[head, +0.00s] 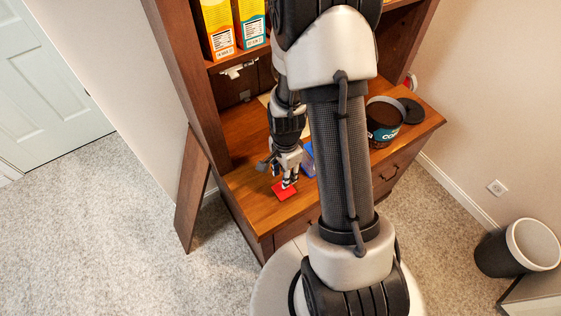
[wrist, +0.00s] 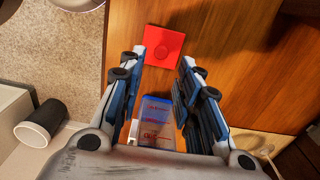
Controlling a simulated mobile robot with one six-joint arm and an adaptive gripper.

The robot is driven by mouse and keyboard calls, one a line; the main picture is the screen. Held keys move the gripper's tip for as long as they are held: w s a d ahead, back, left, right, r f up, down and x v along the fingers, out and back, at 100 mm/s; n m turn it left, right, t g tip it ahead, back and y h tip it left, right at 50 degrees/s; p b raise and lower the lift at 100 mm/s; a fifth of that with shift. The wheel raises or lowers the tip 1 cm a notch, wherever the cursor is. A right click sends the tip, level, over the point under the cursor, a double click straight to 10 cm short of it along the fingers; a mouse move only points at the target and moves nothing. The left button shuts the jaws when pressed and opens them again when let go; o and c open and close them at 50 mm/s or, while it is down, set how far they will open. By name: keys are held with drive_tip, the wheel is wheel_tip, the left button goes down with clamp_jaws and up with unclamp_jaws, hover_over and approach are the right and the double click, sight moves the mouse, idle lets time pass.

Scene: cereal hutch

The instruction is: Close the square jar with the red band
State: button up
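A flat red square piece with a round raised middle, which looks like a lid, lies on the wooden counter near its front left edge in the head view (head: 284,191) and at the top of the wrist view (wrist: 165,42). My gripper (head: 289,182) is open just above it. In the wrist view my fingertips (wrist: 163,60) are spread at its near edge, with nothing held. A blue thing with red and white marks (wrist: 157,108) stands close by, partly seen between my fingers. It shows behind my arm in the head view (head: 309,160). I cannot make out a red-banded square jar for sure.
A dark round tub (head: 383,126) stands open at the counter's right, with a black round lid (head: 411,110) beside it. Cereal boxes (head: 216,28) stand on the shelf above. The hutch's side panel (head: 181,60) bounds the left. The counter (head: 240,130) is partly clear on the left.

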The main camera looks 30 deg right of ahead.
drive_tip(key=shift+w+f+b, duration=0.1)
drive_tip(key=shift+f+b, duration=1.6)
drive_tip(key=shift+f, duration=0.6)
drive_tip(key=shift+f, duration=0.15)
drive_tip(key=shift+f+b, duration=1.25)
drive_tip(key=shift+f, duration=0.15)
drive_tip(key=shift+r, duration=0.15)
drive_tip(key=shift+c, duration=0.2)
clamp_jaws()
